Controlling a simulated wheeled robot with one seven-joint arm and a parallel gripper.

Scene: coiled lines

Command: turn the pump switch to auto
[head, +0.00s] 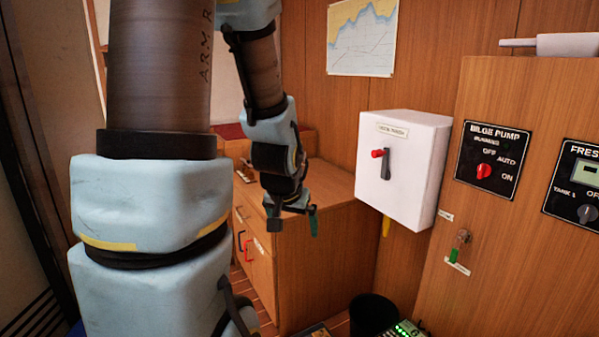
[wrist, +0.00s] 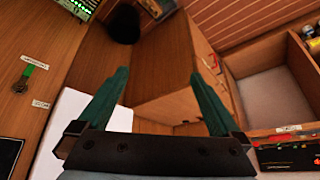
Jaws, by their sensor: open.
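The bilge pump panel (head: 493,160) is a black plate on the wooden wall at the right of the head view. Its red knob (head: 484,171) sits among the labels OFF, AUTO and ON; which label it points to is too small to tell. My gripper (head: 294,219) hangs fingers down over the wooden cabinet, well left of the panel and apart from it. In the wrist view its two teal fingers (wrist: 159,88) are spread with nothing between them. A black plate corner (wrist: 9,156) shows at the lower left there; its knob is out of view.
A white switch box (head: 403,165) with a red-tipped lever juts out between my gripper and the panel. Another black panel (head: 580,185) is at the right edge. A green-tagged key (head: 458,246) hangs below. An open drawer (wrist: 270,88) shows in the wrist view.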

